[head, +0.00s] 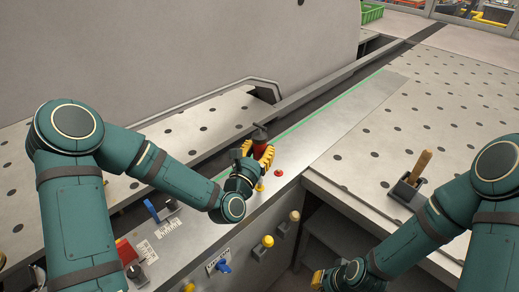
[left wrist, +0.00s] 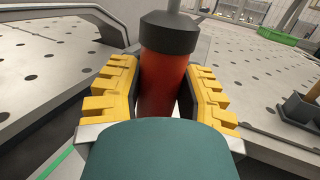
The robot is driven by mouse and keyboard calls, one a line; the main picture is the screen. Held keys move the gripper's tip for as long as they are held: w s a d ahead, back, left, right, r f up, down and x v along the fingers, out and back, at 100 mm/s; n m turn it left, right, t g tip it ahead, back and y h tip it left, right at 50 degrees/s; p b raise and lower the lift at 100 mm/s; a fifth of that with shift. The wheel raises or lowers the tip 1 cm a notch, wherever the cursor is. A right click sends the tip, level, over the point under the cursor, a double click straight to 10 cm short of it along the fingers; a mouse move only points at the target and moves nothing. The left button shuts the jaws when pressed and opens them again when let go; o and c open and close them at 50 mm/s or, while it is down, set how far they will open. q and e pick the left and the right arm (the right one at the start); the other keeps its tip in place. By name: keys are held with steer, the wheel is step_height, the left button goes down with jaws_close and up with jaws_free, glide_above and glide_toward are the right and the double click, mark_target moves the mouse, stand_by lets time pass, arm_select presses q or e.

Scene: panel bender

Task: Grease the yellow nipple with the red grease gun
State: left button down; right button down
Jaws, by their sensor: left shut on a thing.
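The red grease gun (head: 261,150) stands roughly upright in my left gripper (head: 255,157), over the grey metal strip. In the left wrist view the red body of the grease gun (left wrist: 166,80), with a dark cap and grey rod on top, sits between the two yellow fingers. My left gripper is shut on it. A small yellow piece (head: 260,187), likely the yellow nipple, is on the strip just below the gripper, and a red one (head: 278,172) is beside it. The gun's lower end is hidden by the gripper. My right gripper (head: 318,280) is low at the bottom edge, its fingers only partly visible.
A yellow knob (head: 268,240) and a wooden-coloured knob (head: 294,215) are on the front face. A blue lever (head: 151,210) stands at left. A dark holder (head: 408,190) with a wooden handle stands on the perforated table (head: 380,140) at right. A tall grey panel rises behind.

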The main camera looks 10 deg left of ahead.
arm_select(q)
steer(key=shift+f+b, duration=0.5)
steer(key=shift+f, duration=0.05)
stand_by(0.9)
steer(key=shift+r, duration=0.1)
